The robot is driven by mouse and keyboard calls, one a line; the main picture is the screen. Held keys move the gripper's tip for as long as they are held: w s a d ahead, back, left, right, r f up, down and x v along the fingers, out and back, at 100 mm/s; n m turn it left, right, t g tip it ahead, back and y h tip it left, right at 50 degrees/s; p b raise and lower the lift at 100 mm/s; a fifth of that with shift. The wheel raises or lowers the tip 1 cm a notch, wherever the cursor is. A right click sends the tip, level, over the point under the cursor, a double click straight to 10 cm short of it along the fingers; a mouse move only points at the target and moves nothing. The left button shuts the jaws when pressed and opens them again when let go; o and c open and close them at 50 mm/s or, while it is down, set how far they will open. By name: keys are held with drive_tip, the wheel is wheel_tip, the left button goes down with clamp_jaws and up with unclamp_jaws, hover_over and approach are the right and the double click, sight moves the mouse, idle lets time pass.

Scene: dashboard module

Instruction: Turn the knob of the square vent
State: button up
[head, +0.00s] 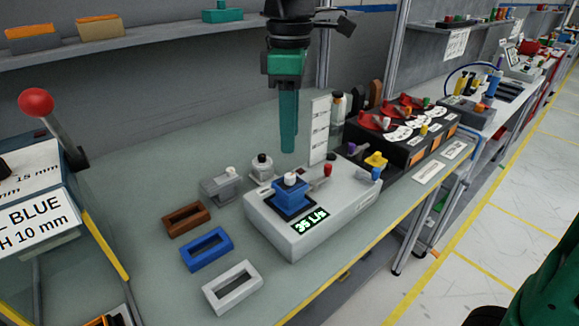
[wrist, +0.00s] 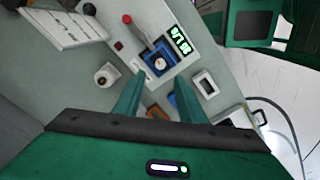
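The square vent (head: 289,199) is a blue block on a grey module (head: 330,215) with a green "35 L/s" display (head: 310,222). A small whitish knob (head: 291,179) sits on its top. In the wrist view the vent (wrist: 152,53) and its knob (wrist: 160,64) lie just beyond the fingertips. My gripper (head: 288,150) points down above the bench, higher than the knob and apart from it. In the wrist view my gripper (wrist: 158,80) has its two green fingers spread with nothing between them. The head view shows the fingers overlapped.
Brown, blue (head: 207,249) and white (head: 232,288) frames lie to the left. A grey block (head: 221,185) and a round knob (head: 262,166) are nearby.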

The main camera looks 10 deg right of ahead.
sight(290, 175)
wheel_tip(290, 175, down, 9)
drive_tip(key=shift+f, duration=0.1)
idle(0.3)
clamp_jaws()
